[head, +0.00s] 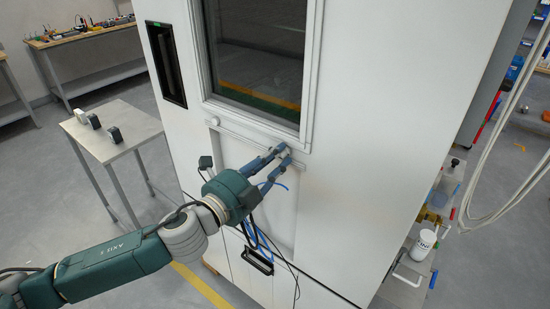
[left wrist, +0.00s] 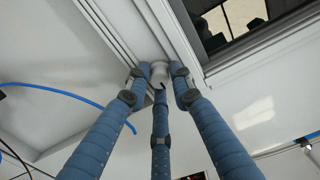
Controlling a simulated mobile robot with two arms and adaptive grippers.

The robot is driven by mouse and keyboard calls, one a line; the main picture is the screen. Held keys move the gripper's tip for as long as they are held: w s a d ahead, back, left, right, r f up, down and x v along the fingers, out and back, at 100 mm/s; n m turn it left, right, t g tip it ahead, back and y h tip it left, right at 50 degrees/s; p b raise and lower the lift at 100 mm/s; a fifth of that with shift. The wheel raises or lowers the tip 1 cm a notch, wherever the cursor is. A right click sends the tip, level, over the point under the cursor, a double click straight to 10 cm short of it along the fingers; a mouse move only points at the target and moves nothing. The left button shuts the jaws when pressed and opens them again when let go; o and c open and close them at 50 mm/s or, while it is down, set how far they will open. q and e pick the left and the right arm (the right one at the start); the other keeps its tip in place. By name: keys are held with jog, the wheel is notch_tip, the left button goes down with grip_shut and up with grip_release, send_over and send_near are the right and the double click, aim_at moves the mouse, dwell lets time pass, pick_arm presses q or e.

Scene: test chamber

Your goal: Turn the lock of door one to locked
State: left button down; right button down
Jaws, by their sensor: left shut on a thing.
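The white test chamber door (head: 365,90) has a dark window (head: 258,55). Below the window's lower right, my left gripper (head: 283,155) reaches the door front. In the left wrist view, the blue fingers of my left gripper (left wrist: 160,80) are closed around a small whitish round knob (left wrist: 159,69), which looks like the lock. The fingers cover much of the knob, and I cannot read its turn position. My right gripper is in neither view.
A similar small knob (head: 214,122) sits below the window's left corner. Blue hose (head: 262,240) and dark cables hang below my gripper. A small table (head: 128,128) with dark and white blocks stands left. A shelf with a white container (head: 423,244) is at right.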

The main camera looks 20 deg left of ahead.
pick_arm(q)
jog(key=shift+s+d+r, duration=0.1)
jog(key=shift+d+r, duration=0.05)
jog(key=c, duration=1.7)
grip_release()
jog(key=shift+o, duration=0.9)
jog(key=shift+d, duration=0.15)
jog(key=shift+s+a+f, duration=0.25)
jog(key=shift+s+a, duration=0.1)
jog(key=shift+s, duration=0.15)
jog(key=v, duration=1)
jog(key=shift+s+r, duration=0.2)
jog(key=shift+s, duration=0.25)
